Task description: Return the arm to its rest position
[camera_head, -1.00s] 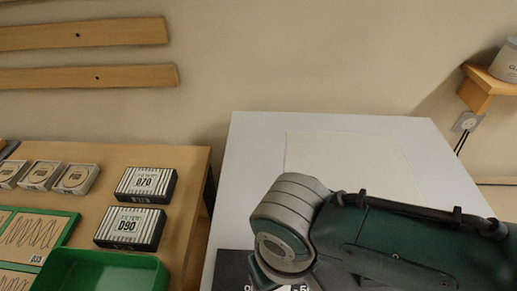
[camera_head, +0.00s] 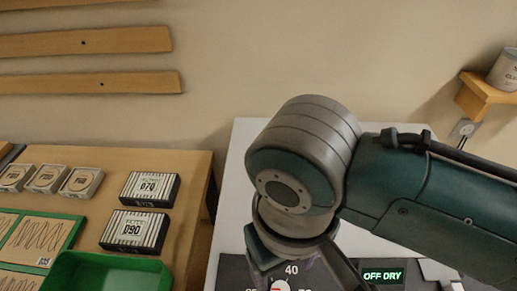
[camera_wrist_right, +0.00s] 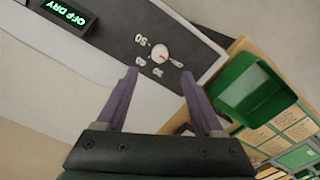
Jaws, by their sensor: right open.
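My right arm reaches in from the right of the head view, over the white appliance (camera_head: 232,190), and its wrist hides much of that top. My right gripper (camera_wrist_right: 160,74) shows in the right wrist view with its two purple fingers apart and nothing between them. Beyond the fingertips lies a dark control panel (camera_wrist_right: 115,30) with a white dial (camera_wrist_right: 160,53) with a red mark. A green lit display (camera_head: 383,275) on the panel reads OFF DRY. My left gripper is in neither view.
A wooden bench (camera_head: 195,185) at left holds a green bin (camera_head: 105,272), striped filter boxes (camera_head: 135,230), and several small round-label boxes (camera_head: 80,182). A wall shelf (camera_head: 487,97) with a can (camera_head: 505,70) is at right. Wooden rails (camera_head: 90,85) run along the wall.

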